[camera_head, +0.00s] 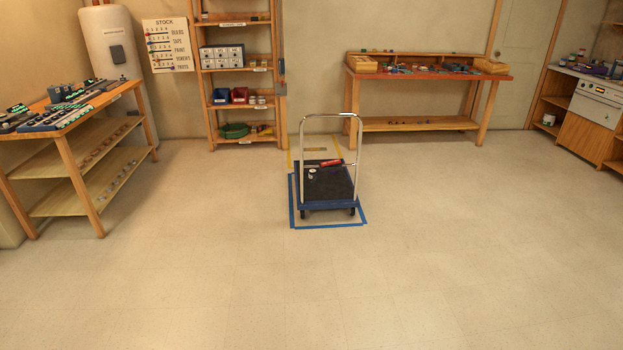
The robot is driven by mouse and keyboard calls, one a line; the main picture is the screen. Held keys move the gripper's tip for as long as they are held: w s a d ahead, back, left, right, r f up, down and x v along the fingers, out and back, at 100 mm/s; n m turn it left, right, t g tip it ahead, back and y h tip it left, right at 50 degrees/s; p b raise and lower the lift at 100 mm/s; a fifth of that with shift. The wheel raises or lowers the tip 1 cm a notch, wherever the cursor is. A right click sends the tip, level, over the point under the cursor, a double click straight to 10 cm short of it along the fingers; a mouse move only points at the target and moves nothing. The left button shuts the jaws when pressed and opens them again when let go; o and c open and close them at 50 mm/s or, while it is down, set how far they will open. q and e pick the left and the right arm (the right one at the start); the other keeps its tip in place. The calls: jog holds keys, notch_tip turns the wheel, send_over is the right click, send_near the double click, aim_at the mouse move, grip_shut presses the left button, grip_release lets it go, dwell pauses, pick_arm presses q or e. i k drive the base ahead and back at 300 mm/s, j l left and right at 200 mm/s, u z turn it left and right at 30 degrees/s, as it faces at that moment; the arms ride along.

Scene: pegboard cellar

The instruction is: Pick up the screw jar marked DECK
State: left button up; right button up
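No jar with a readable DECK mark shows in the head view. A small pale, round-topped item (312,173) stands on the dark deck of the platform cart (328,190); I cannot tell whether it is a jar, and no lettering on it is legible. Small jar-like items (256,101) stand on the wooden shelf unit (279,125) at the back, also too small to read. Neither my left nor my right gripper is in view.
The cart stands inside blue floor tape (340,225); a red-handled tool (332,163) lies on it. A workbench (63,135) is at left, a red-topped bench (430,75) at the back, a counter with stove (596,100) at right. The front floor is clear.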

aim_at(312, 173)
jog(key=i+u, duration=0.4)
jog(key=i+j, duration=0.1)
jog(key=i, duration=2.8)
jog(key=i+u, duration=0.3)
jog(key=i, duration=0.35)
jog(key=i+u, duration=0.25)
jog(key=i, duration=0.4)
jog(key=i+z, duration=0.15)
jog(key=i, duration=0.55)
jog(key=i+j+z, duration=0.15)
jog(key=i, duration=0.5)
jog(key=i+z, duration=0.7)
jog(key=i+j+z, duration=0.1)
jog(key=i+z, duration=0.25)
jog(key=i+l+z, duration=0.1)
jog(key=z, duration=0.35)
jog(key=i+z, duration=0.3)
jog(key=z, duration=0.2)
jog(key=i+j+z, duration=0.1)
jog(key=z, duration=0.35)
jog(key=i, duration=0.1)
